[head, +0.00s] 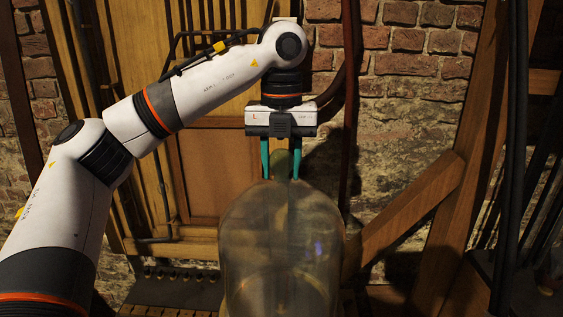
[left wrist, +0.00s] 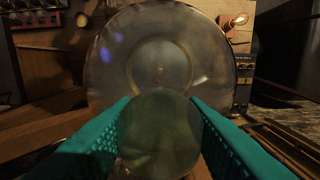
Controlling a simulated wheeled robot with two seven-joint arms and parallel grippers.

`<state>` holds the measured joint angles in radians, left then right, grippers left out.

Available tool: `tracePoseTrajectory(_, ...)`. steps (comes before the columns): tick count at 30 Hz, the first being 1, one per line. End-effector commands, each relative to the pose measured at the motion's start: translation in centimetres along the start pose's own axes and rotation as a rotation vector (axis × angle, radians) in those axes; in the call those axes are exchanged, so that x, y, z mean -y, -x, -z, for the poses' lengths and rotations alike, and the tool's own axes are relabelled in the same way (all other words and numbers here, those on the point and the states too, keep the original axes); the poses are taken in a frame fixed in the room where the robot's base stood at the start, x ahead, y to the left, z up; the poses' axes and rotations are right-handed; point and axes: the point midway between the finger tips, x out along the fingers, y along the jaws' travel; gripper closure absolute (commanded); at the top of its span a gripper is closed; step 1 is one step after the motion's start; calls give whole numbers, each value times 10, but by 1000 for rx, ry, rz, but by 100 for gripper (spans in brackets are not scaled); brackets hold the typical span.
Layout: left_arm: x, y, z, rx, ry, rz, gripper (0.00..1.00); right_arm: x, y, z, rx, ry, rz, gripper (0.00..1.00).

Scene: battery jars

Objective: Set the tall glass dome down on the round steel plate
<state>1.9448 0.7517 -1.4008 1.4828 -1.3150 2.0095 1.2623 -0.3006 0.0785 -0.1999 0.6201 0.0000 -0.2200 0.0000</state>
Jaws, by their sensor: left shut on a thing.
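The tall glass dome (head: 281,235) hangs upright below my left gripper (head: 281,178) in the head view. The green fingers are shut on the rounded knob (head: 282,163) at its top. In the left wrist view the dome (left wrist: 108,65) fills the middle, with the knob (left wrist: 160,130) between the two fingers (left wrist: 160,105). Through the glass, a round shape with rings and a small centre mark shows; it may be the round steel plate, but I cannot tell for sure. The dome's lower rim is cut off in the head view. My right gripper is not in view.
A wooden panel cabinet (head: 215,175) and a brick wall (head: 415,80) stand behind the dome. A slanted wooden beam (head: 410,210) rises to the right. A lit bulb (left wrist: 238,20) and a dark box (left wrist: 243,75) are beside the dome in the left wrist view.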

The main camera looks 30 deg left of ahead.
Motion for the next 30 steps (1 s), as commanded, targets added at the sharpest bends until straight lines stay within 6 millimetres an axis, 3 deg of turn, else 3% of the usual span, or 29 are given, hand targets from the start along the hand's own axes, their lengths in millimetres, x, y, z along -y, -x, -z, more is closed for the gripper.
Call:
tracePoseTrajectory(13,0,-1,0,-6,0,-7,100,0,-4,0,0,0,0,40)
tracePoseTrajectory(14,0,-1,0,-6,0,-7,57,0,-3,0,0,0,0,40)
tracePoseTrajectory(18,0,-2,0,-4,0,-5,36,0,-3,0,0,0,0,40)
tracePoseTrajectory(25,0,-8,0,5,0,5,36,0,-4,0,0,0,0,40)
tracePoseTrajectory(30,0,3,0,0,-1,2,36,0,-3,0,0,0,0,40)
